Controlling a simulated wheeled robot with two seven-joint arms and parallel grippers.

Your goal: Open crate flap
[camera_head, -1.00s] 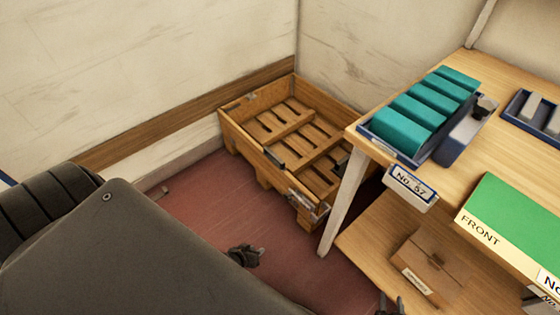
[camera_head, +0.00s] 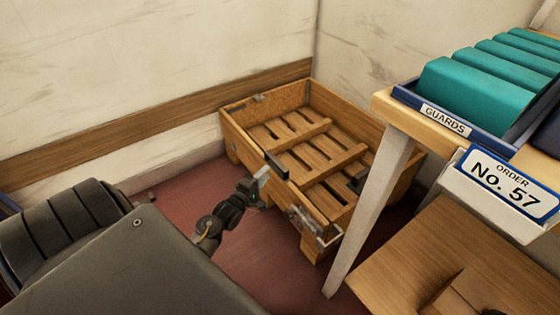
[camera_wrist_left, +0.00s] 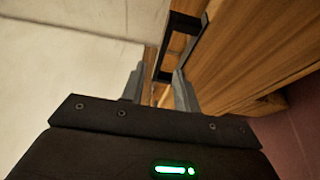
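The wooden crate (camera_head: 232,130) stands on the floor in the corner, its slatted inside showing. Its near long side carries a black handle (camera_head: 276,165) at the top edge. A metal latch (camera_head: 312,230) is at its front end. Which wall is the flap I cannot tell for sure. My left gripper (camera_head: 262,178) is beside the near side, just below and left of that handle. In the left wrist view its fingers are open, with the black handle (camera_wrist_left: 196,40) ahead, its lower end near the fingertips. Contact cannot be told. My right gripper does not show.
A table leg (camera_head: 370,212) stands close to the right of the crate. The tabletop bears a blue tray of teal blocks labelled GUARDS (camera_head: 445,119) and an order sign (camera_head: 505,185). A lower shelf (camera_head: 400,262) is at the right.

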